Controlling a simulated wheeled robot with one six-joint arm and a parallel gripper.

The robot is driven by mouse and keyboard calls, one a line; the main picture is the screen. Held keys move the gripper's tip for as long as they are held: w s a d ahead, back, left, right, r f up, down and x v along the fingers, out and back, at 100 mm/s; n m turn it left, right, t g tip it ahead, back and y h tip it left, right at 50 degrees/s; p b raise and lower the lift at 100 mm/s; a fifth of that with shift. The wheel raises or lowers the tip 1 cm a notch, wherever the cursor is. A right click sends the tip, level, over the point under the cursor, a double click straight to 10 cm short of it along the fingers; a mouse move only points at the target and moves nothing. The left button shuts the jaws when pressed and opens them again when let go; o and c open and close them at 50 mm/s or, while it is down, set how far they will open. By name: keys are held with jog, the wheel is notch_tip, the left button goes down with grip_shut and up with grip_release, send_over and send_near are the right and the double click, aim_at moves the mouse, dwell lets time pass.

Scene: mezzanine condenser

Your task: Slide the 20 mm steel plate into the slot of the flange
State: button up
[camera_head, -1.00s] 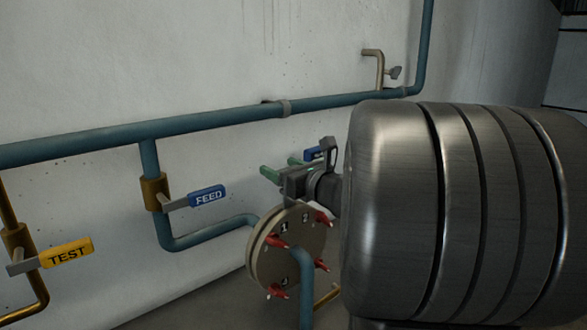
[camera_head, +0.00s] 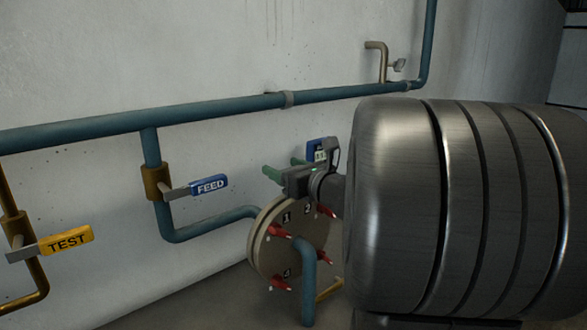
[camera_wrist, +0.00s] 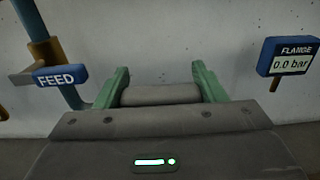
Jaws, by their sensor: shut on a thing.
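The flange (camera_head: 272,245) is a round beige disc pair with red-handled bolts and printed numbers, low in the middle of the head view. My gripper (camera_head: 284,168) is just above its upper rim, its green fingers pointing left toward the wall. In the wrist view my gripper (camera_wrist: 160,78) has a grey bar-like piece (camera_wrist: 160,95) between its green fingers, seemingly the steel plate. In the head view the plate cannot be made out.
A large ribbed metal drum (camera_head: 400,210) fills the right. A teal pipe (camera_head: 309,285) rises in front of the flange. The blue FEED handle (camera_head: 210,186) and yellow TEST handle (camera_head: 66,241) stick out at left. A blue FLANGE readout (camera_wrist: 291,57) shows 0.0 bar.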

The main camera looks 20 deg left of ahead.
jog(key=shift+f+b, duration=0.85)
jog(key=shift+f, duration=0.25)
jog(key=o, duration=1.6)
jog(key=shift+d, duration=0.1)
jog(key=v, duration=1.3)
jog(key=shift+s+d+b, duration=0.2)
jog(key=shift+d+b, duration=0.05)
jog(key=shift+b, duration=0.1)
jog(key=shift+a, duration=0.1)
jog(key=x, duration=1.3)
jog(key=shift+w+a+p, duration=0.2)
jog(key=shift+a+p, duration=0.05)
jog(key=shift+p, duration=0.15)
jog(key=shift+r, duration=0.15)
